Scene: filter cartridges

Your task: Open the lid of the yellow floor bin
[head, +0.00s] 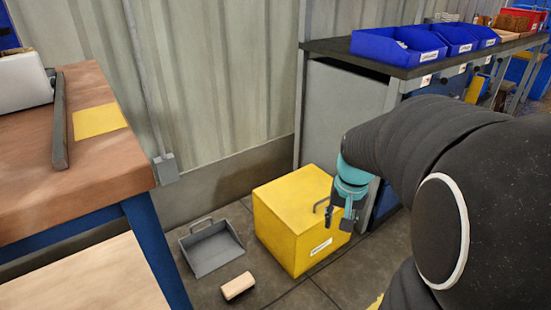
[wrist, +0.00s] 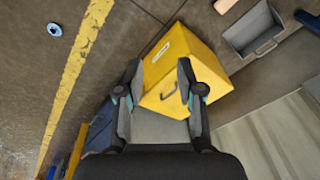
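The yellow floor bin (head: 285,222) stands on the floor by the wall, its lid (head: 290,195) down. A dark handle (head: 318,205) sits on the lid near its right side, partly behind my gripper. My gripper (head: 338,222) hangs above the bin's right side, pointing down. In the wrist view the yellow bin (wrist: 205,70) lies beyond the fingers, with its white label at the upper left. The handle (wrist: 176,90) shows between my spread fingers (wrist: 160,68), nearer the right one. My gripper is open and empty, and I see no contact with the handle; the exact gap is unclear.
A grey dustpan (head: 211,247) and a tan block (head: 238,286) lie on the floor left of the bin. A wooden workbench (head: 95,150) stands at the left. A dark-topped bench (head: 345,48) with blue trays (head: 398,45) stands behind and right of the bin.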

